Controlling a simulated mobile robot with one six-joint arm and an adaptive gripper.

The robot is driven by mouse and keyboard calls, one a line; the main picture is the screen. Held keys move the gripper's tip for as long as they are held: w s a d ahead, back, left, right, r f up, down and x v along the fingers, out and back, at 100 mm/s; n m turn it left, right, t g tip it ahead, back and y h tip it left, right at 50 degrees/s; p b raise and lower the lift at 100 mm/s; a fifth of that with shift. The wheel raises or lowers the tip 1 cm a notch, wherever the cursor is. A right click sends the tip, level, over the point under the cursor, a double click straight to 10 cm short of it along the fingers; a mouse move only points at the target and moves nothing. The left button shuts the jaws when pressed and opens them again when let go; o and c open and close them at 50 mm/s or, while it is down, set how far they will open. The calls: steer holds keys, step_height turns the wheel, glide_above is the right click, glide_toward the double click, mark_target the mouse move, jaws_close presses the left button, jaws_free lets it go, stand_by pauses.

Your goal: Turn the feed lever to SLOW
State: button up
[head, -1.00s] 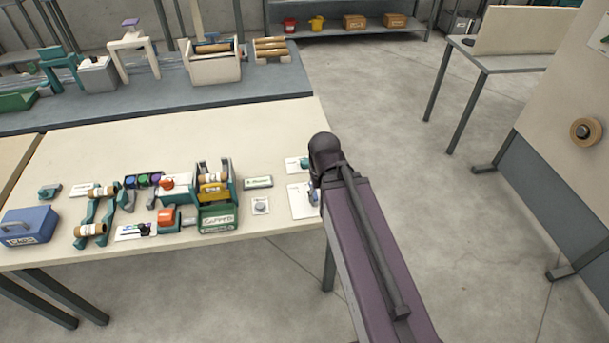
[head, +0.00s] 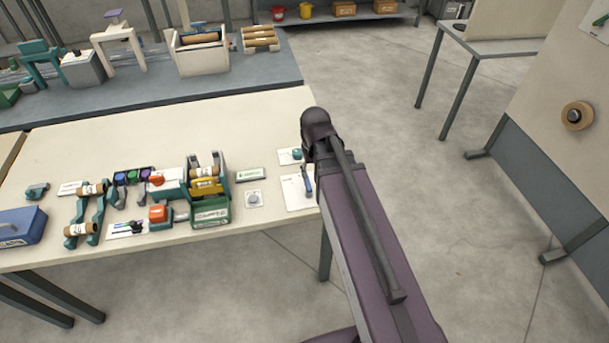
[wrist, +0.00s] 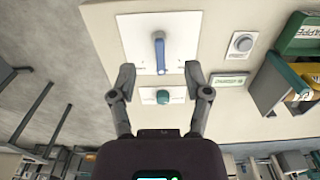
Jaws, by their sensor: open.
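The feed lever (head: 306,181) has a blue handle and stands on a white plate (head: 294,195) near the right end of the table. In the wrist view the lever (wrist: 160,50) points along the plate's middle, with small marks on either side too small to read. My gripper (wrist: 160,74) is open and empty, with its two fingertips either side of the lever's lower end in the picture. I cannot tell the height gap between them. In the head view my arm hides the gripper.
A teal knob (wrist: 162,97) on its own plate is close to the lever. A grey round button (head: 253,199), a label plate (head: 250,174) and a green box (head: 211,213) stand to the left. The table's right edge is close by.

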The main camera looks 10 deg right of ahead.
glide_above(307, 182)
steer(key=w, duration=0.3)
steer(key=f, duration=0.1)
steer(key=shift+d+f+b, duration=0.1)
steer(key=shift+d+b, duration=0.05)
steer(key=shift+b, duration=0.3)
steer(key=shift+f, duration=0.2)
step_height(307, 182, down, 13)
steer(key=b, duration=1.3)
steer(key=shift+f+b, duration=0.2)
steer(key=shift+b, duration=0.2)
jaws_close()
